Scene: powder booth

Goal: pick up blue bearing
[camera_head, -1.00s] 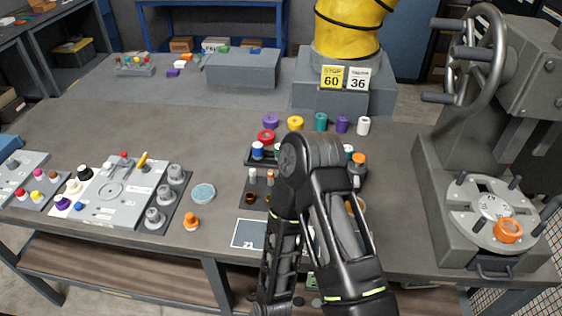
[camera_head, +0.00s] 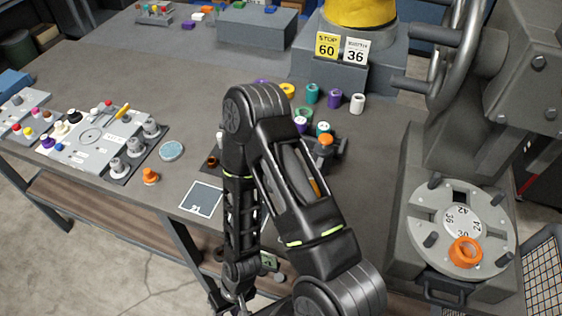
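I cannot make out the blue bearing for certain. A blue-and-white piece that stood on the dark rack a second ago is now hidden behind my arm. A small purple-blue piece with white (camera_head: 301,124) shows just right of my arm's elbow. One arm of mine, apparently the right, rises from the bottom, bends at the elbow and hangs down in front of the table. Its gripper (camera_head: 240,299) is low by the bottom edge, away from the parts; its fingers are too unclear to read. My other gripper is out of view.
Yellow (camera_head: 287,91), teal (camera_head: 312,93), purple (camera_head: 334,98) and white (camera_head: 357,103) cylinders stand behind the arm. A fixture with an orange ring (camera_head: 465,252) is at right. A grey board (camera_head: 90,143) with parts lies left.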

